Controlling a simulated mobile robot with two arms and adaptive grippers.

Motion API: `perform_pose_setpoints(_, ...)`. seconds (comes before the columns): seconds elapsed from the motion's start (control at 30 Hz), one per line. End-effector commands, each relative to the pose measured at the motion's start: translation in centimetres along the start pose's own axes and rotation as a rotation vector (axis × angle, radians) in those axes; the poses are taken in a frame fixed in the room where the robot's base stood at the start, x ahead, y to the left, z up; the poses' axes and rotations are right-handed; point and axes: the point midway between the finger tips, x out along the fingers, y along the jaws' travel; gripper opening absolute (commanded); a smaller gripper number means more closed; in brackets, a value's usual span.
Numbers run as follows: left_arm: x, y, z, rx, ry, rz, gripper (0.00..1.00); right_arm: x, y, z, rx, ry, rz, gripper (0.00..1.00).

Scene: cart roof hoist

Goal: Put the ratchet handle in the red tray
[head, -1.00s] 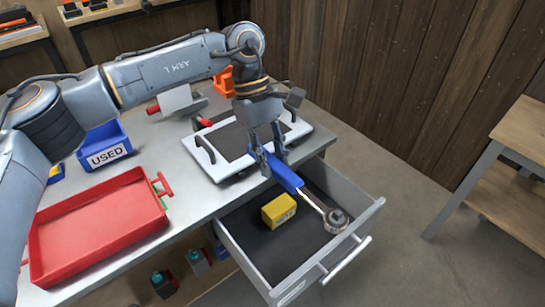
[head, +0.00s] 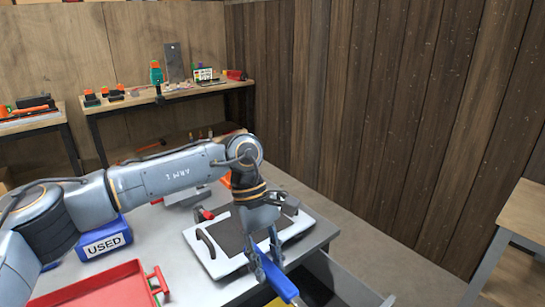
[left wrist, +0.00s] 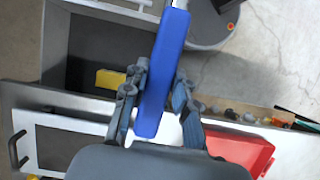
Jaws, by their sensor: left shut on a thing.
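My left gripper (head: 267,262) is shut on the blue grip of the ratchet handle (head: 281,283). The handle slants toward the open drawer, and its far end is cut off by the lower edge of the head view. In the left wrist view the blue grip (left wrist: 163,75) stands between the two fingers. The red tray (head: 95,287) lies on the bench at the lower left of the head view, partly cut off; part of it shows at the lower right in the left wrist view (left wrist: 238,150). My right gripper is in neither view.
An open drawer (head: 345,283) lies below the gripper, with a yellow box (left wrist: 110,78) inside. A white board with dark handles (head: 295,223) lies behind the gripper. A blue bin marked USED (head: 104,243) stands behind the red tray. Bare bench lies between tray and board.

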Motion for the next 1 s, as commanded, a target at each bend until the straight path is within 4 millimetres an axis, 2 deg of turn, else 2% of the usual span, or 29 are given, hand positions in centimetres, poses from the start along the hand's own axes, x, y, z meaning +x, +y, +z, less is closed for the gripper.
perform_pose_setpoints(0.17, 2.2, -6.7, -2.8, 0.161, 0.025, -0.072, 0.00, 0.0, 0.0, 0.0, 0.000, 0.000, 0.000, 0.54)
perform_pose_setpoints(0.23, 3.3, -10.0, -3.6, 0.247, 0.028, -0.109, 0.00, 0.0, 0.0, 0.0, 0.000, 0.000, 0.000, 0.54)
perform_pose_setpoints(0.4, 5.7, -16.9, -4.4, 0.433, 0.016, -0.185, 0.00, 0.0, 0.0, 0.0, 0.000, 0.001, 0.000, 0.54)
perform_pose_setpoints(0.5, 6.6, -19.7, -4.4, 0.510, 0.004, -0.215, 0.00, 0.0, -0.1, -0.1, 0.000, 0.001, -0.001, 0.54)
perform_pose_setpoints(0.6, 7.1, -21.2, -4.2, 0.557, -0.005, -0.231, 0.00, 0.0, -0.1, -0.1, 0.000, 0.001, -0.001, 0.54)
perform_pose_setpoints(0.7, 7.3, -21.8, -4.2, 0.575, -0.009, -0.237, 0.00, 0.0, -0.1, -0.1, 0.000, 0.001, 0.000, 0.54)
perform_pose_setpoints(1.0, 7.7, -21.1, -4.0, 0.512, -0.012, -0.211, 0.00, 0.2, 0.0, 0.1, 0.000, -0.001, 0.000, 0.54)
